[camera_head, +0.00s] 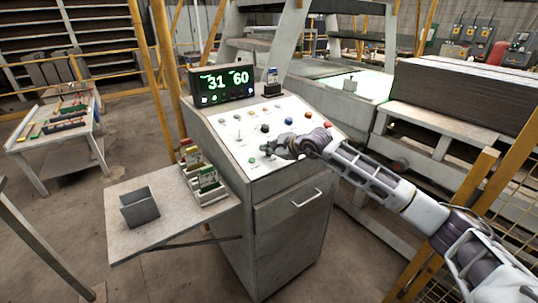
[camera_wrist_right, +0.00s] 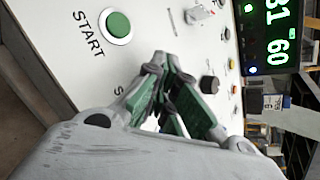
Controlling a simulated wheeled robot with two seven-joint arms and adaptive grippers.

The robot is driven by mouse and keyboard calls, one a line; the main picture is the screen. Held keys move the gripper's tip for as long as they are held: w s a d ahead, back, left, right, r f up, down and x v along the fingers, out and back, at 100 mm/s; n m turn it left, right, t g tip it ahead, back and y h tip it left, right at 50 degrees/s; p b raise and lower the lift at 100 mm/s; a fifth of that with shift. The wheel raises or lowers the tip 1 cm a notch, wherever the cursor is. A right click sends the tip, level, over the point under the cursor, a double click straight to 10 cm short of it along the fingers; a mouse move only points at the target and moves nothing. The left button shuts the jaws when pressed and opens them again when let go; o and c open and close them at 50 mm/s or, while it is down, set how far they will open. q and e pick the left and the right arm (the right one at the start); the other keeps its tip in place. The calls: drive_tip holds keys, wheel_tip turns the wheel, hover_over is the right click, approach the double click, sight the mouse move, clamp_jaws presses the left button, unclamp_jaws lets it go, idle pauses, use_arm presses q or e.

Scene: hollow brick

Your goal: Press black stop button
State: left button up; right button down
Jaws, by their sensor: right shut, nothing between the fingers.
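The light control panel (camera_head: 228,128) slopes on top of a grey cabinet. My right gripper (camera_head: 268,150) is shut and empty, low over the panel's front part. In the right wrist view its fingers (camera_wrist_right: 160,66) point at the white panel surface, close to it; I cannot tell whether they touch. The green START button (camera_wrist_right: 118,25) is beside the fingers. A label starting with "S" is partly covered by the gripper, and no button shows beside it; that spot is hidden. A black knob (camera_wrist_right: 210,85) is farther up the panel, also in the head view (camera_head: 264,128). My left gripper is not in view.
A display reading 31 and 60 (camera_head: 222,84) stands at the panel's back edge. Other coloured buttons, including an orange one (camera_head: 309,115), are around the gripper. A side shelf (camera_head: 180,222) with a grey holder (camera_head: 140,207) juts out left. Yellow posts stand nearby.

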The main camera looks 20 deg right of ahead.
drive_tip(key=shift+r, duration=0.1)
drive_tip(key=shift+s+r, duration=0.2)
drive_tip(key=shift+r, duration=0.45)
idle(0.4)
drive_tip(key=shift+s+d+r+p, duration=0.1)
drive_tip(key=shift+s+r+p, duration=0.1)
drive_tip(key=shift+r, duration=0.6)
drive_tip(key=shift+s+d+r+p, duration=0.1)
drive_tip(key=shift+s+r+p, duration=0.15)
drive_tip(key=shift+r, duration=0.55)
drive_tip(key=shift+s+d+r+p, duration=0.1)
drive_tip(key=shift+s+r+p, duration=0.1)
drive_tip(key=shift+r, duration=0.6)
drive_tip(key=shift+a, duration=0.1)
